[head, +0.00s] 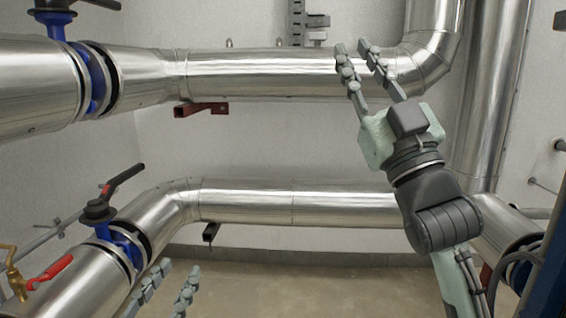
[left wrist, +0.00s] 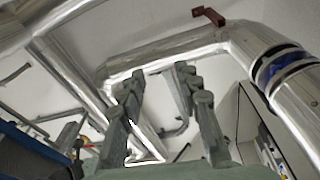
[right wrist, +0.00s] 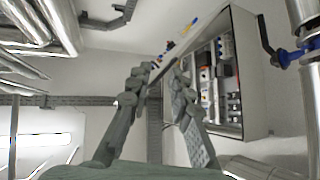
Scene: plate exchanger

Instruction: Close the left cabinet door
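An electrical cabinet (right wrist: 246,75) with a light grey housing stands open in the right wrist view, with breakers and wiring (right wrist: 205,85) exposed. A cabinet with parts inside also shows at the right of the left wrist view (left wrist: 247,120). I cannot clearly pick out the left door; the cabinet is outside the head view. My right gripper (head: 353,46) is open, raised in front of the upper pipe in the head view. Its fingers (right wrist: 160,75) overlap the cabinet's left side in its wrist view; contact cannot be told. My left gripper (head: 180,268) is open and empty, low at the bottom edge.
Large silver pipes run across the upper (head: 270,75) and lower (head: 290,203) parts of the head view. Blue valves with black handles (head: 122,190) and a red-handled tap (head: 50,272) stand at the left. Floor (head: 300,285) shows bare below the lower pipe.

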